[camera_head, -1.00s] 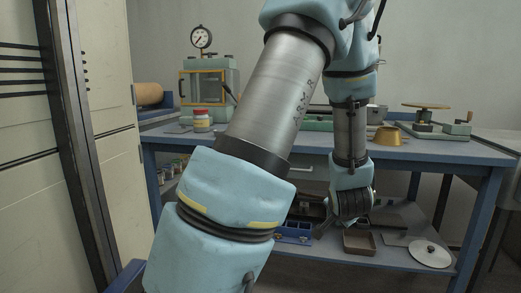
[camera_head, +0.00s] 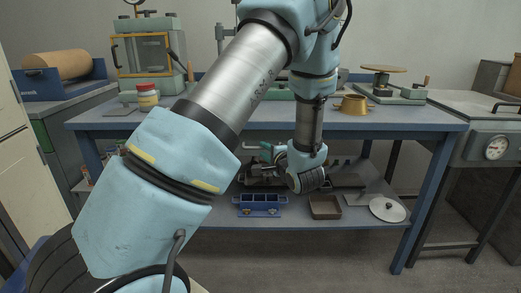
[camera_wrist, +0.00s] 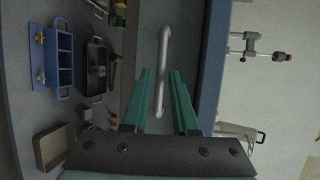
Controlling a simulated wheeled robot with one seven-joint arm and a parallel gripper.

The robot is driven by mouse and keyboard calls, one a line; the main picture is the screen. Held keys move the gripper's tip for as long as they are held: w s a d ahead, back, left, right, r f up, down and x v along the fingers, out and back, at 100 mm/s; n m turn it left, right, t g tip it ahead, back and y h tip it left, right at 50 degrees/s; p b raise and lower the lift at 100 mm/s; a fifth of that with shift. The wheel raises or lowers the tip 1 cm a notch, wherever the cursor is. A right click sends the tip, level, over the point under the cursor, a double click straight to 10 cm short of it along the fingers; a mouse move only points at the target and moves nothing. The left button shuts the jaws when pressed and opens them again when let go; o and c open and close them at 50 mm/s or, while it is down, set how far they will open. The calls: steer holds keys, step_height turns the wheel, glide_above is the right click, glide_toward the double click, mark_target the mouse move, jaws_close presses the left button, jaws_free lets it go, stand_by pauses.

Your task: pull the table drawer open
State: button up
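The drawer's handle is a pale grey bar (camera_wrist: 164,62) in the wrist view, which shows the scene turned on its side. It is fixed to the grey drawer front (camera_wrist: 187,52) under the blue table edge (camera_wrist: 216,50). My gripper (camera_wrist: 160,73) is open, with its two green fingers apart. In the picture the lower part of the bar lies between the fingers; I cannot tell if they reach it in depth, and no grip shows. In the head view my gripper (camera_head: 270,149) is small, at the table (camera_head: 375,122) front, and my arm hides most of the drawer.
The lower shelf holds a blue bin (camera_head: 259,208), a brown tray (camera_head: 325,208) and a white disc (camera_head: 388,209). A red-lidded jar (camera_head: 147,97) and a brass pot (camera_head: 353,104) stand on top. A gauge bench (camera_head: 497,148) is at the right. The floor in front is clear.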

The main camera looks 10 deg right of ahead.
steer(key=shift+x, duration=1.5)
jaws_close()
stand_by(0.4)
